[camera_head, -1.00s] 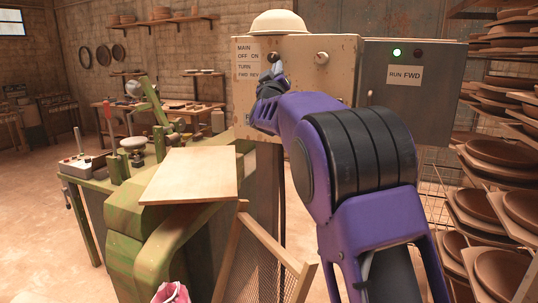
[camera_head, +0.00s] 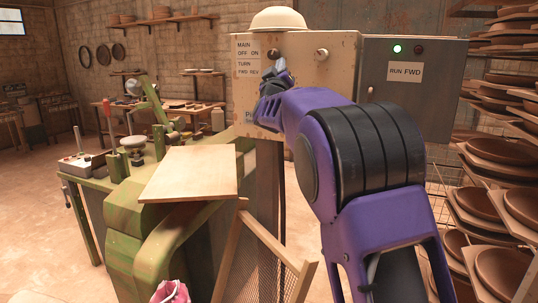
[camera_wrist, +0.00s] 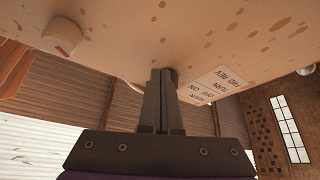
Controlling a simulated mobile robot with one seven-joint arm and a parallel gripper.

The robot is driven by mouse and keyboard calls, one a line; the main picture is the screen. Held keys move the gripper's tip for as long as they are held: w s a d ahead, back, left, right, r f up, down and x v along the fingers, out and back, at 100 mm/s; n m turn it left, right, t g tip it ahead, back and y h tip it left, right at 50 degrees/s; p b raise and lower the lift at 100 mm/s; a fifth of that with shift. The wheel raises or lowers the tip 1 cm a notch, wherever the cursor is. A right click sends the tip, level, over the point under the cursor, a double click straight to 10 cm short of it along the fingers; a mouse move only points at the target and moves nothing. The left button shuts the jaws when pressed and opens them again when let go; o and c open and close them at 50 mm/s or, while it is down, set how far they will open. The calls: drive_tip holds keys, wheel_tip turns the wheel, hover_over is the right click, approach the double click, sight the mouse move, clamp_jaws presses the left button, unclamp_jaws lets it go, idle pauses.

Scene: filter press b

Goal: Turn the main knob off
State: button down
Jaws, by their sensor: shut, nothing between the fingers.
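My gripper (camera_head: 281,66) is shut and empty just below and slightly right of this knob in the head view. The label (camera_wrist: 220,88) appears upside down there.
A second knob (camera_head: 321,55) sits to the right, also in the wrist view (camera_wrist: 62,38). A grey RUN FWD box (camera_head: 420,95) has a lit green lamp (camera_head: 397,49) and a dark red one (camera_head: 419,49). Racks of plates (camera_head: 500,150) stand right; a green press (camera_head: 150,215) stands left.

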drive_tip(key=s, duration=0.1)
drive_tip(key=s+a+b, duration=0.1)
drive_tip(key=s, duration=0.1)
drive_tip(key=s+a+b, duration=0.1)
drive_tip(key=s, duration=0.1)
drive_tip(key=shift+s+a, duration=0.15)
